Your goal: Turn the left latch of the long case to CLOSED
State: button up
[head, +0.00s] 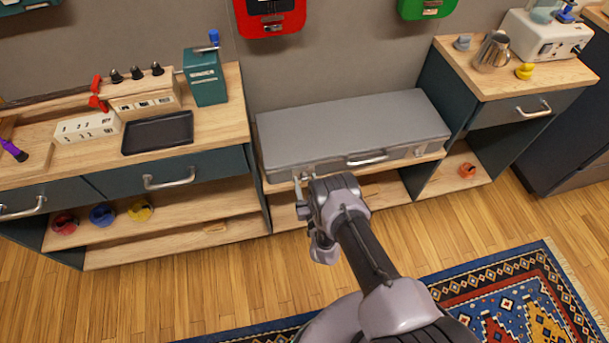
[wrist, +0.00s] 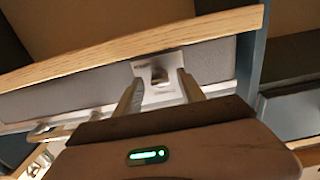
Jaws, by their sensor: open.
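The long grey case (head: 350,130) lies shut on the low middle unit, its front facing me. Its left latch shows in the wrist view as a pale metal plate with a small raised knob (wrist: 160,76). My gripper (head: 302,184) is at the case's front left in the head view and largely covers this latch there. In the wrist view my gripper (wrist: 159,80) is open, with one finger on each side of the knob. I cannot tell whether the fingers touch it, and no latch marking is readable. The right latch (head: 420,151) is apart from my gripper.
The case's handle (head: 367,159) sits at the middle of its front and also shows in the wrist view (wrist: 50,132). A wooden edge (wrist: 130,45) runs close along the case front. Cabinets with drawers stand on both sides. A patterned rug (head: 510,300) lies on the floor.

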jog(key=shift+s, duration=0.1)
grip_shut()
jog(key=shift+r, duration=0.1)
jog(key=n+p, duration=0.4)
jog(key=n, duration=1.3)
jog(key=shift+n+p, duration=0.3)
jog(key=shift+n, duration=0.1)
dwell(0.5)
